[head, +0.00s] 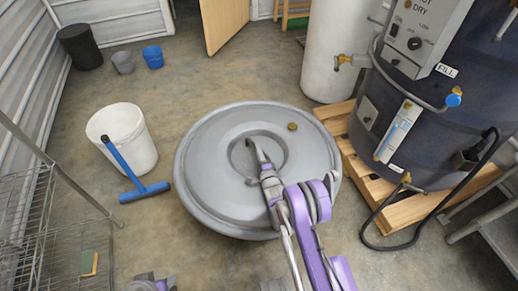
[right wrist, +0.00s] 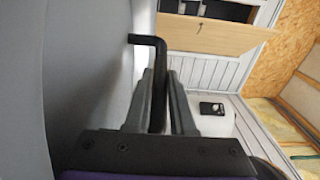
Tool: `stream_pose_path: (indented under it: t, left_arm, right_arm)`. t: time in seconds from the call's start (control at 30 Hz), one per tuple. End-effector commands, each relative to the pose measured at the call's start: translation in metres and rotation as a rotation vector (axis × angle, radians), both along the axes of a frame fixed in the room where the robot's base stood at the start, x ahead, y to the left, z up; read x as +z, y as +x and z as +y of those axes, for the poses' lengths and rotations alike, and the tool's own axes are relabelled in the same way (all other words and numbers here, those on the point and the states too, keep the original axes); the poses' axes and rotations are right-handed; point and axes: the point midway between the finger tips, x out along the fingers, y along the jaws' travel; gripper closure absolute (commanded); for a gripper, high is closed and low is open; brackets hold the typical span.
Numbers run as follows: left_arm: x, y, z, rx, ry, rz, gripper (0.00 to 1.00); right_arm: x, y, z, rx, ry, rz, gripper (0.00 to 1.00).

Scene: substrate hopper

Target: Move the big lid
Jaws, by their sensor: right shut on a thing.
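The big lid (head: 215,150) is a wide round grey disc with a recessed ring in its middle and a small brown knob near its upper right. It covers the round grey bin below it; I cannot tell whether it rests on it or is slightly raised. My right gripper (head: 258,160) is over the lid's centre, shut on the lid's handle. In the right wrist view, my right gripper (right wrist: 160,103) has its fingers on either side of a dark bent handle bar (right wrist: 147,40). The lid's grey surface (right wrist: 85,60) fills the left.
A white bucket (head: 138,150) and a blue-handled squeegee (head: 130,173) are left of the lid. A dark tank (head: 440,130) stands on a wooden pallet (head: 385,212) at right, near a white cylinder (head: 325,50). A wire rack (head: 75,250) is at lower left. Floor behind the lid is clear.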

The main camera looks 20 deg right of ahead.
Motion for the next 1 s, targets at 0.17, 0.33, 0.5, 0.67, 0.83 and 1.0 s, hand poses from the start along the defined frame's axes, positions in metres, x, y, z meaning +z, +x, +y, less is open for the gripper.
stream_pose_path:
  t: [0.17,0.33,0.5,0.67,0.83,1.0]
  left_arm:
    - [-0.006,0.001,0.000,0.000,0.000,0.000,0.50]
    - [-0.010,0.002,0.000,0.000,0.000,-0.001,0.50]
    - [-0.010,0.002,0.000,0.000,0.000,-0.001,0.50]
    - [-0.010,0.002,0.000,0.000,0.000,-0.001,0.50]
    - [-0.010,0.002,0.000,0.000,0.000,-0.001,0.50]
    - [-0.010,0.002,0.000,0.000,0.000,-0.001,0.50]
  right_arm:
    - [-0.015,0.000,0.000,0.000,0.000,-0.005,1.00]
    - [-0.028,0.000,0.000,0.000,0.000,-0.005,1.00]
    - [-0.041,0.000,0.000,0.000,0.000,-0.005,1.00]
    - [-0.053,0.000,0.000,0.000,0.000,-0.005,1.00]
    - [-0.062,0.000,0.000,0.000,0.000,-0.005,1.00]
    - [-0.067,0.000,0.000,0.000,0.000,-0.005,1.00]
